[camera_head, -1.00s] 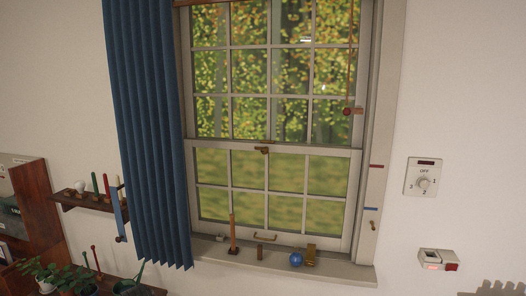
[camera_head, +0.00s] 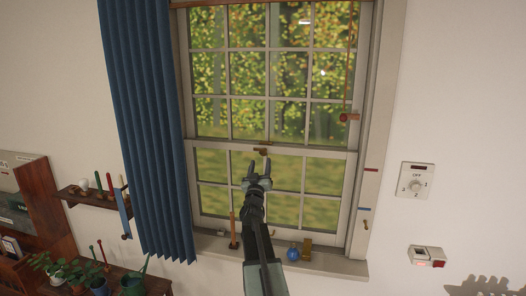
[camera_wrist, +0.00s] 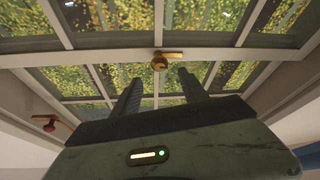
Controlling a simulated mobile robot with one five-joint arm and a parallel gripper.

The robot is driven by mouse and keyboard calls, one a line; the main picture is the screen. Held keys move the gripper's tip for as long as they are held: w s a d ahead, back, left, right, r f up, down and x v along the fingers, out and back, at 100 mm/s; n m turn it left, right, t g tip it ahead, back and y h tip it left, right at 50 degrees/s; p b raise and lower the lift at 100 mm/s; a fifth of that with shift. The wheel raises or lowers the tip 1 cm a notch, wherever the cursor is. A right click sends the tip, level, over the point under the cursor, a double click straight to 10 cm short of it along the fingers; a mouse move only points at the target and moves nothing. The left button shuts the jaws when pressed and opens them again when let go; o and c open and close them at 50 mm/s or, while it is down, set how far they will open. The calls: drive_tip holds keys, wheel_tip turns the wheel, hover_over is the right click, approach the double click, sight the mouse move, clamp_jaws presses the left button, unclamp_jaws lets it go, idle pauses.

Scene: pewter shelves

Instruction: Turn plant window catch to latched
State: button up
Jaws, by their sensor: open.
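The window catch (camera_head: 262,151) is a small brass piece on the middle rail of the sash window, with a short lever pointing to the left in the head view. In the wrist view the catch (camera_wrist: 160,62) shows a round brass hub with a lever reaching to the right. My gripper (camera_head: 259,166) is open and empty, just below the catch in the head view. In the wrist view its two dark fingers (camera_wrist: 160,80) stand apart, with the catch seen beyond and between their tips. I see no contact with it.
A blue curtain (camera_head: 148,130) hangs left of the window. A red knob (camera_head: 344,117) hangs on a cord at right. The space before the glass is otherwise free.

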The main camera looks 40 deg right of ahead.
sight(262, 153)
drive_tip(key=p+x, duration=0.3)
drive_tip(key=x, duration=0.4)
drive_tip(key=shift+w+d+r, duration=0.15)
drive_tip(key=shift+w+d, duration=0.05)
drive_tip(key=shift+w, duration=0.15)
drive_tip(key=shift+s, duration=0.1)
clamp_jaws()
